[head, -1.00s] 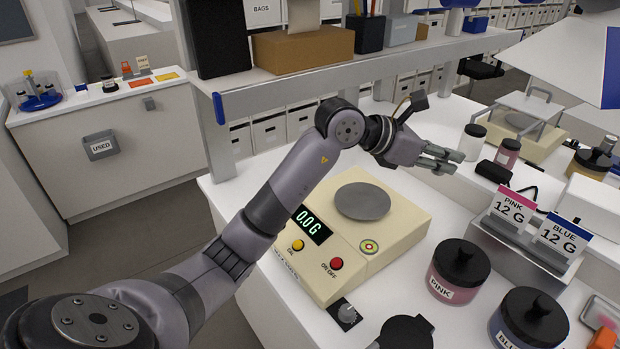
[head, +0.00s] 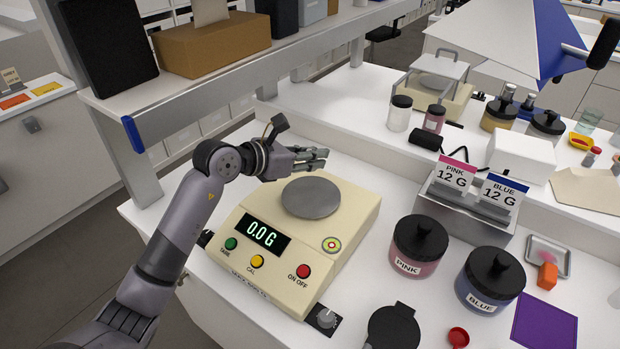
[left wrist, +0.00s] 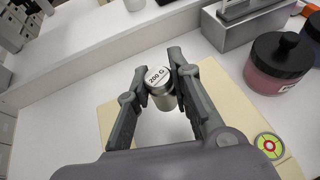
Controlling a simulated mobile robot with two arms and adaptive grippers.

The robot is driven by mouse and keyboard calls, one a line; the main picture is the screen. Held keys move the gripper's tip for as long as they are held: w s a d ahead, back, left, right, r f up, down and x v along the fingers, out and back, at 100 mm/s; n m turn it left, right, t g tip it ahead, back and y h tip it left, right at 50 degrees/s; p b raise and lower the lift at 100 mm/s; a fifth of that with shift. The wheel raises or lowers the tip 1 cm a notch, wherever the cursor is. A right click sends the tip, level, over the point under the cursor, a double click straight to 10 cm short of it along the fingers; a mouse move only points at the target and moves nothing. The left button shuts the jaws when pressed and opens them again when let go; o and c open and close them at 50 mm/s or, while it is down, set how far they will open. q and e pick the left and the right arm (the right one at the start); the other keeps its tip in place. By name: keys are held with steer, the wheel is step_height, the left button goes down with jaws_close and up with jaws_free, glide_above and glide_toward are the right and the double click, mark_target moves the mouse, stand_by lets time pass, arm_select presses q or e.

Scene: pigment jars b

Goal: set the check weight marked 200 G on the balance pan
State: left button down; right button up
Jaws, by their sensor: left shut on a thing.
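The beige balance (head: 345,235) stands on the bench with a round grey pan (head: 312,198) on top; its display reads 0.0 G. My left gripper (head: 318,158) is above the far side of the pan. In the left wrist view, my left gripper (left wrist: 155,75) is shut on a small metal weight marked 200 G (left wrist: 162,90). The weight is upright between the fingers, over the balance. The gripper hides the weight in the head view. I cannot tell the exact gap between weight and pan. My right gripper is not in view.
Pink (head: 418,245) and blue (head: 489,280) jars stand right of the balance, before a metal card holder (head: 465,213). A black-lidded item (head: 393,327) is near the front. A shelf (head: 200,100) runs behind my left arm. A white jar (head: 399,113) stands at the back.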

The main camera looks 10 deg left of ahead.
mark_target(311, 195)
arm_select(q)
step_height(311, 195, down, 3)
steer(key=shift+f, duration=0.7)
step_height(311, 195, down, 3)
steer(key=shift+r+p, duration=0.2)
steer(key=shift+p, duration=0.25)
steer(key=shift+f, duration=0.55)
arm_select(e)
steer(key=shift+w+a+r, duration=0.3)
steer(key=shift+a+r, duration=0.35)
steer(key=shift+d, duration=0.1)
arm_select(q)
steer(key=shift+f, duration=0.2)
steer(key=c, duration=1.4)
jaws_free()
steer(key=shift+c, duration=0.2)
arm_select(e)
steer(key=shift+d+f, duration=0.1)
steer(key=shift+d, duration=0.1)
